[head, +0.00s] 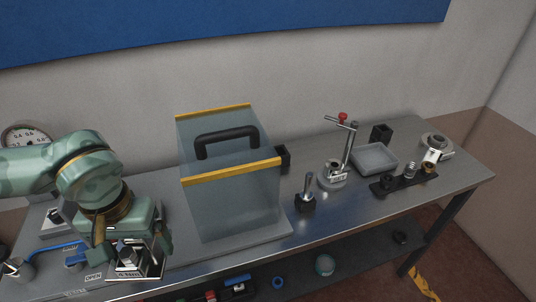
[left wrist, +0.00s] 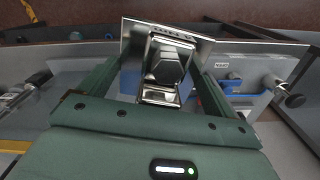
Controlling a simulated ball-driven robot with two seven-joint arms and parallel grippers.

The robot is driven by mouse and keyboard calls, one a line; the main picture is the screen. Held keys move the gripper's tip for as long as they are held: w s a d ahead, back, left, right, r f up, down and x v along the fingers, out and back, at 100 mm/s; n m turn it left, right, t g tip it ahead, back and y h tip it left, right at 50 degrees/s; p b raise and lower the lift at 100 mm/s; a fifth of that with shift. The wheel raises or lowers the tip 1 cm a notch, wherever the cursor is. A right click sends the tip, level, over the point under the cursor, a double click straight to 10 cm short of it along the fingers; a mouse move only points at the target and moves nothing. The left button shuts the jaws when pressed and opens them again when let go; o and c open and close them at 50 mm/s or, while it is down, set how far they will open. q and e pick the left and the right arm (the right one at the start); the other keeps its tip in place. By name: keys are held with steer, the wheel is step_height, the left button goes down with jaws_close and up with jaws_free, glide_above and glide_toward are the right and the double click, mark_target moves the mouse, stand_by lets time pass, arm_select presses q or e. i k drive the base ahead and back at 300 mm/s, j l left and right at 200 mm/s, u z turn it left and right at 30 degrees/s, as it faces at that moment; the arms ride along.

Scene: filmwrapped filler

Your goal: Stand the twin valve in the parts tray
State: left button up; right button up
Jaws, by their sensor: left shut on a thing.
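My left gripper (head: 130,250) is at the front left of the bench and shut on a shiny metal piece (head: 127,262). In the left wrist view the gripper's two green fingers (left wrist: 160,75) flank this piece (left wrist: 166,66), which has a hexagonal top and a bright metal plate beside it. I cannot tell for sure whether it is the twin valve. A shallow grey square tray (head: 375,169), which looks like the parts tray, stands empty at the back right. My right gripper is not in view.
A clear guard box (head: 230,205) with yellow edges and a black handle stands between my left gripper and the tray. A lever on a black base (head: 306,203), a stand with a red knob (head: 342,150) and a black fixture strip (head: 403,180) are on the right. Blue-handled pipework (head: 72,258) is at left.

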mark_target(379, 159)
steer(key=k+z, duration=0.1)
steer(key=z, duration=0.25)
steer(key=l+z, duration=0.1)
steer(key=z, duration=0.25)
steer(key=k+l+z, duration=0.1)
steer(key=z, duration=0.3)
steer(key=i+l, duration=0.2)
steer(key=i, duration=0.3)
steer(key=i+l, duration=0.15)
steer(key=i, duration=0.4)
steer(key=i+l, duration=0.2)
steer(key=i, duration=0.3)
steer(key=z, duration=0.05)
